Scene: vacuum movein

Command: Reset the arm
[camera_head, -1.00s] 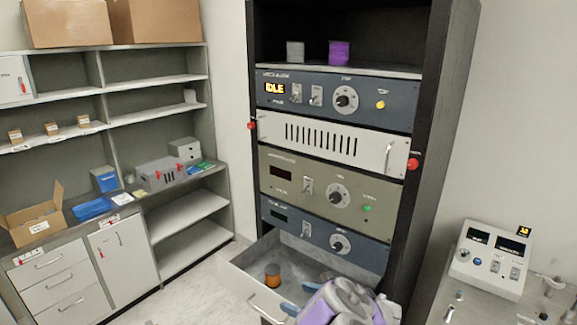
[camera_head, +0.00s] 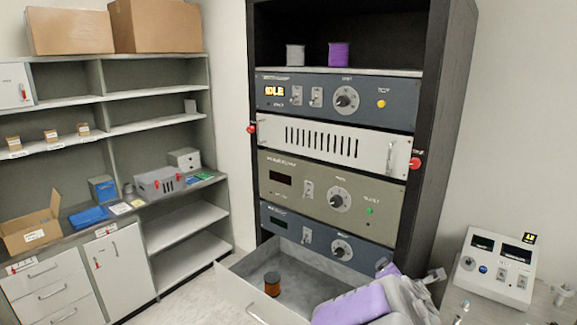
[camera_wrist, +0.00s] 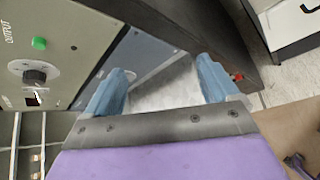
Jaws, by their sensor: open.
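My gripper (camera_wrist: 165,90) shows in the wrist view with its two blue fingers spread wide and nothing between them. Beyond the fingers are the blue-grey panel and a pale surface of the rack. In the head view my purple and grey arm is at the bottom right, in front of the open drawer's right side; the fingers are hard to make out there.
The equipment rack (camera_head: 435,130) has an open drawer (camera_head: 232,290) at its bottom holding an orange-brown spool (camera_head: 272,284). Grey and purple spools (camera_head: 339,54) stand on its top shelf. A white control box (camera_head: 495,268) is at right; shelves (camera_head: 165,125) at left.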

